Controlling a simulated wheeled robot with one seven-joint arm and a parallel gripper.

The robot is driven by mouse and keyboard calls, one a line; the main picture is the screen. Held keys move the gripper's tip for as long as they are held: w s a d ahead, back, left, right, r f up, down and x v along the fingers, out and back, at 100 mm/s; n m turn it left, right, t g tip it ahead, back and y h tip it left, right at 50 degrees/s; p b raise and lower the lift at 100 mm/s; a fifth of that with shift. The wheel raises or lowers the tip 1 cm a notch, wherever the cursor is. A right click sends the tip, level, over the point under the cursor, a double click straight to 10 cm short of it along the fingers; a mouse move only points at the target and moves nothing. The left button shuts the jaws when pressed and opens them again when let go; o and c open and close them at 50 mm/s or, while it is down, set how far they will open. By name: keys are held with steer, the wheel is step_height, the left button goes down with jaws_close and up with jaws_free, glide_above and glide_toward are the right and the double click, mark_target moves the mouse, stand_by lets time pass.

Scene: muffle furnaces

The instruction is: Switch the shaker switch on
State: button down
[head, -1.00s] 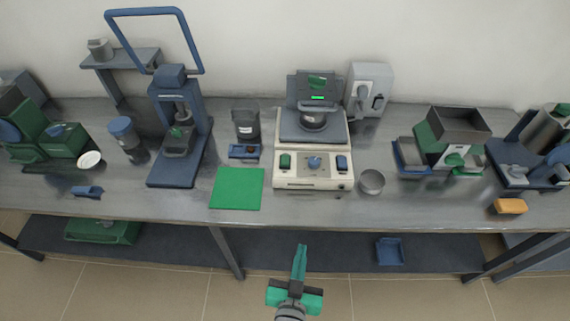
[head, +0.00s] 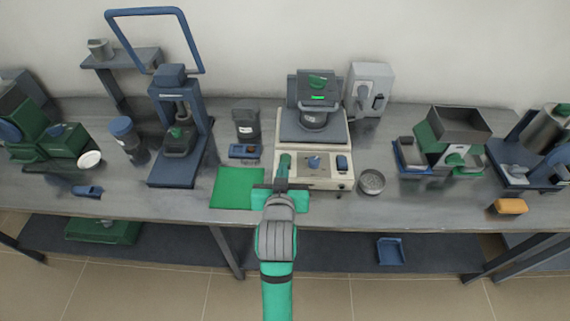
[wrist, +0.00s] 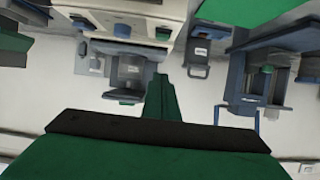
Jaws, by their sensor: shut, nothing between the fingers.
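The shaker appears to be the cream-based machine (head: 318,184) on the bench, with a grey platform and a lit green display behind. My gripper (head: 284,160) is shut and empty, over the panel's left part. In the wrist view its fingertips (wrist: 159,78) appear below the green switch; contact cannot be told.
A green mat (head: 232,190) lies left of the shaker and a small grey cup (head: 372,181) stands at its right. A blue press (head: 172,172) stands farther left.

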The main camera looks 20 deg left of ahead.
glide_above(285, 160)
steer(key=s, duration=0.3)
steer(key=f, duration=0.2)
steer(key=d+f, duration=0.1)
steer(key=shift+s+f, duration=0.2)
steer(key=shift+f, duration=0.15)
step_height(285, 160, down, 3)
steer(key=shift+s+f, duration=0.1)
steer(key=shift+f, duration=0.4)
